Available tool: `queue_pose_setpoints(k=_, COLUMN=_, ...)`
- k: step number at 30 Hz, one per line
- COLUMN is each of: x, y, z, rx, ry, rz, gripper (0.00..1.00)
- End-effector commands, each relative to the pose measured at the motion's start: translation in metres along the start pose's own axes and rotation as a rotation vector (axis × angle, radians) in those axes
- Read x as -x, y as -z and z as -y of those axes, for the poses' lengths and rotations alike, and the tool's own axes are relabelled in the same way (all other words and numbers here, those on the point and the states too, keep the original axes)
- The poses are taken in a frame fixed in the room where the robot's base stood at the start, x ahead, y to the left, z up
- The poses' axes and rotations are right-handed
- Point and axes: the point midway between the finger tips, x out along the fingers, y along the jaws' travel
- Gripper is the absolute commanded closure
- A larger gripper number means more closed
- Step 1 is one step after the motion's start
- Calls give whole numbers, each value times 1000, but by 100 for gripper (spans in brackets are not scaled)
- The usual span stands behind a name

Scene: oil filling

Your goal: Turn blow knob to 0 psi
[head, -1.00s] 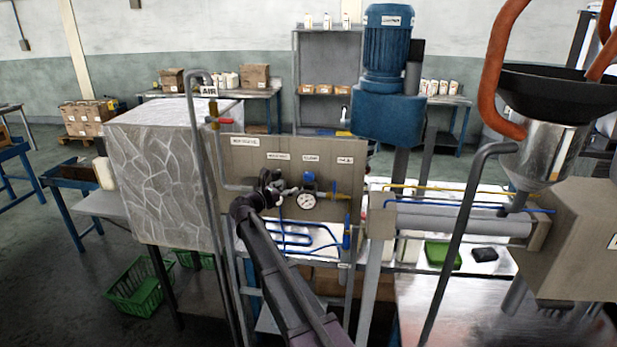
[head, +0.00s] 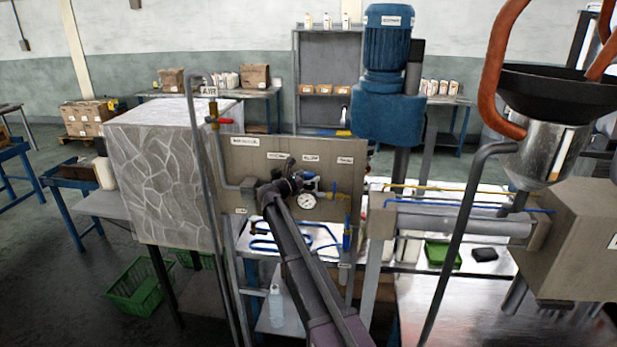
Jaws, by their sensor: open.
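A grey-brown panel (head: 340,208) in the head view carries small white labels too blurred to read. I cannot read the gauge or confirm from the label that this is the blow knob. My gripper (head: 301,183) is open and in front of the panel, just left of the blue knob and above the gauge. It partly covers the fittings there, and I cannot tell whether it touches the knob. My wrist hides the panel area to the left.
Blue tubing (head: 265,225) runs below the panel. A vertical grey pipe with a red-handled valve (head: 221,121) stands at the left, near a stone-patterned box (head: 158,170). A blue motor (head: 386,85) rises behind right. A metal hopper (head: 545,140) stands at the far right.

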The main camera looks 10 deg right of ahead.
Motion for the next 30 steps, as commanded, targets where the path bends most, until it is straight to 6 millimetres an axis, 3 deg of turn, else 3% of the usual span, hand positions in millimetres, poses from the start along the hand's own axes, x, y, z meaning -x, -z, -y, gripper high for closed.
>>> queue_pose_setpoints(k=6, x=0, y=0, z=0, rx=0, ry=0, rz=0, gripper=10)
queue_pose_setpoints(k=14, x=0, y=0, z=0, rx=0, ry=1, rz=0, gripper=87)
queue_pose_setpoints(k=30, x=0, y=0, z=2, rx=1, ry=-66, rz=1, gripper=90)
